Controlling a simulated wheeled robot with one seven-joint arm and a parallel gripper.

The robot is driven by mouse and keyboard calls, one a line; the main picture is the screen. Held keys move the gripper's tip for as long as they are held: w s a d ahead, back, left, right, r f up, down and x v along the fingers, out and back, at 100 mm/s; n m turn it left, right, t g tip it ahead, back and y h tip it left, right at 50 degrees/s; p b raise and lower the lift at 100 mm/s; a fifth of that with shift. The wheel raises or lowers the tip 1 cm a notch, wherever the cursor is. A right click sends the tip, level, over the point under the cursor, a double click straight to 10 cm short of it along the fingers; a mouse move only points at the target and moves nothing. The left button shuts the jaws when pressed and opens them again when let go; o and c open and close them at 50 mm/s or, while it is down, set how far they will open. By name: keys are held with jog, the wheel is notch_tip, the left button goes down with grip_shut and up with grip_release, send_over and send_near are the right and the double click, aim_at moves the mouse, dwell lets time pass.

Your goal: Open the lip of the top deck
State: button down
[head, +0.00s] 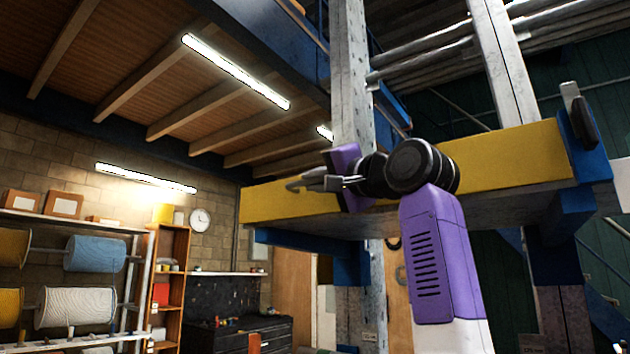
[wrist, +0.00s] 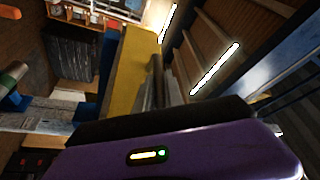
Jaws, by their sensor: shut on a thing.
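The lip of the top deck is a long yellow board (head: 500,158), standing on edge along the front of the raised deck. In the wrist view the yellow lip (wrist: 127,75) runs up and away, beside my fingers. My gripper (head: 305,184) is at the left part of the lip, near its upper edge, with my purple and black arm reaching up from below. The gripper shows in the wrist view (wrist: 156,85) with its fingers close together, shut on the lip. The exact spot they grip is partly hidden by the fingers and wrist.
A blue bracket with a dark upright piece (head: 582,122) stands at the lip's right end. A grey post (head: 352,75) and rails rise behind the lip. Shelves with cable reels (head: 75,305) stand far left. The air left of the lip looks clear.

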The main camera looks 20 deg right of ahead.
jog(key=shift+f, duration=0.15)
jog(key=n, duration=0.1)
jog(key=a+f+n+y, duration=0.1)
jog(key=n, duration=0.1)
jog(key=s+f+n+y, duration=0.1)
jog(key=n, duration=0.1)
jog(key=shift+a+b, duration=0.15)
jog(key=shift+b, duration=0.15)
notch_tip(320, 180, down, 8)
jog(key=n+g+y, duration=0.5)
jog(key=n+y, duration=0.3)
jog(key=n, duration=1.1)
jog(key=shift+r, duration=0.15)
jog(key=shift+n, duration=0.3)
jog(key=c, duration=1.5)
grip_release()
jog(key=shift+o, duration=0.2)
